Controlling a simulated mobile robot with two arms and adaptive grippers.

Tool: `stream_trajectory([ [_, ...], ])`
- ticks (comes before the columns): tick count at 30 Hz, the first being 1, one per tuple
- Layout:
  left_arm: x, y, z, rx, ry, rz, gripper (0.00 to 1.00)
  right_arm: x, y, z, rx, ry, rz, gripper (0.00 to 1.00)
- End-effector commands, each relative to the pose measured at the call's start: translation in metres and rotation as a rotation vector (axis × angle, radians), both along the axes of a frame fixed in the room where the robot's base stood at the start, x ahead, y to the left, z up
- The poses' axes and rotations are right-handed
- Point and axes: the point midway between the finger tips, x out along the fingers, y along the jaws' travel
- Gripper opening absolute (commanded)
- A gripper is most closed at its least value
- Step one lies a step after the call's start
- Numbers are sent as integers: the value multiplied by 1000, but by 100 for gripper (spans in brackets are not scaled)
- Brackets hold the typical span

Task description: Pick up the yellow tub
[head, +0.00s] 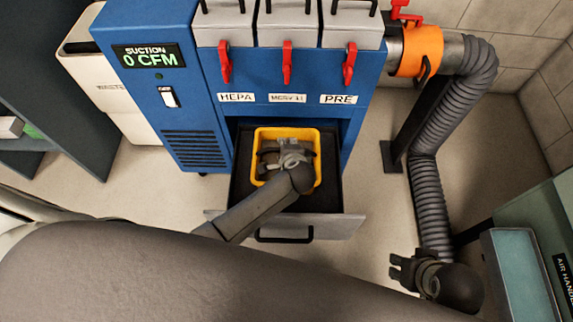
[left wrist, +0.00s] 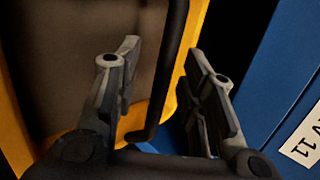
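The yellow tub (head: 319,180) sits in the open drawer of the blue machine, with its dark inside facing up. In the head view my left gripper (head: 287,150) is over the tub and covers part of its inside. In the left wrist view the gripper's two fingers (left wrist: 163,65) stand apart, with the tub's yellow rim (left wrist: 194,25) and a dark curved bar (left wrist: 172,65) showing between them. I cannot tell whether the fingers touch the tub. My right gripper (head: 400,270) is at the lower right, away from the tub; its finger gap is unclear.
The drawer (head: 335,228) is pulled out from the blue machine (head: 190,105). A grey ribbed duct (head: 428,190) runs down on the right. A teal-topped box (head: 520,270) stands at the lower right. A white bin (head: 100,80) is at the left.

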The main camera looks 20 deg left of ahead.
Motion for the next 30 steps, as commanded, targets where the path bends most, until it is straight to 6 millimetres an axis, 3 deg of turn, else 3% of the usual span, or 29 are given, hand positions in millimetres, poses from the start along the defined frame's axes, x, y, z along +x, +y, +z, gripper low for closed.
stream_trajectory([
  [4, 0, 0, 0, 0, 0, 0, 35, 0, 0, 0, 0, 0, 0, 34],
  [12, 0, 0, 0, 1, 1, 0, 0, 0, 0, 0, 0, 1, 0, 34],
  [30, 0, 0, 1, 1, -1, -1, 0, 0, 0, 0, 0, 0, 0, 34],
])
